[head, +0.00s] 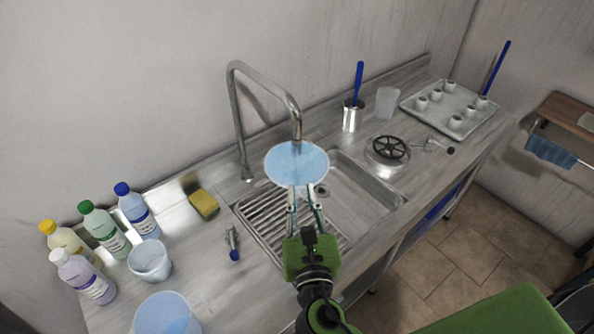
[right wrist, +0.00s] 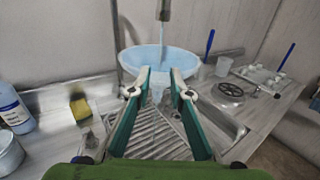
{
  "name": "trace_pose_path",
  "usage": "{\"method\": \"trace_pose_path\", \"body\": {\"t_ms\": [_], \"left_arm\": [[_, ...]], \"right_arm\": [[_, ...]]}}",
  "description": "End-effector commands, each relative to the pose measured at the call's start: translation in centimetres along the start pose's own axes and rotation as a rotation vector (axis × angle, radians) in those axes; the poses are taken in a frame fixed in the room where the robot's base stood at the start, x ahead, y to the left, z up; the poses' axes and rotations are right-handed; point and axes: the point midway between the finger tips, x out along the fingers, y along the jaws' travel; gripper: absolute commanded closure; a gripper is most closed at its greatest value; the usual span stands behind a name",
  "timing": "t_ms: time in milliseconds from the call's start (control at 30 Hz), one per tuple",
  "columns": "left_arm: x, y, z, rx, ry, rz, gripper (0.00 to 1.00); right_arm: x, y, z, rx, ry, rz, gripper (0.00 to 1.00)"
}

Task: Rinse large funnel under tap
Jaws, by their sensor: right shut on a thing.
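The large funnel (head: 290,163) is pale blue, with its wide mouth facing up, directly under the spout of the tap (head: 262,78). In the right wrist view the funnel (right wrist: 140,60) sits at the fingertips, and a thin pale streak, apparently water, runs from the tap (right wrist: 164,10) into it. My right gripper (head: 304,190) is shut on the funnel's lower part, which the fingers partly hide, and holds it above the sink (head: 365,195). My left gripper is not in view.
A steel cup with a blue-handled brush (head: 353,115) and a tray of small cups (head: 450,108) stand at right.

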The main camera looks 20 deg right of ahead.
Motion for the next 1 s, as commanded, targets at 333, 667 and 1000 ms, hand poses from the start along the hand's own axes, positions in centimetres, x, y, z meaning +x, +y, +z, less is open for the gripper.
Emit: {"method": "trace_pose_path", "body": {"t_ms": [333,667,1000], "left_arm": [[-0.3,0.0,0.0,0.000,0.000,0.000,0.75],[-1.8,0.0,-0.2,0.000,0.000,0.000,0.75],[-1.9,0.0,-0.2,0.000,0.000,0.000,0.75]], "right_arm": [[0.2,-0.4,0.1,-0.002,-0.001,0.000,1.00],[2.4,-3.6,0.2,-0.004,-0.001,0.000,1.00],[4.6,-7.0,0.0,-0.002,-0.002,0.001,1.00]]}}
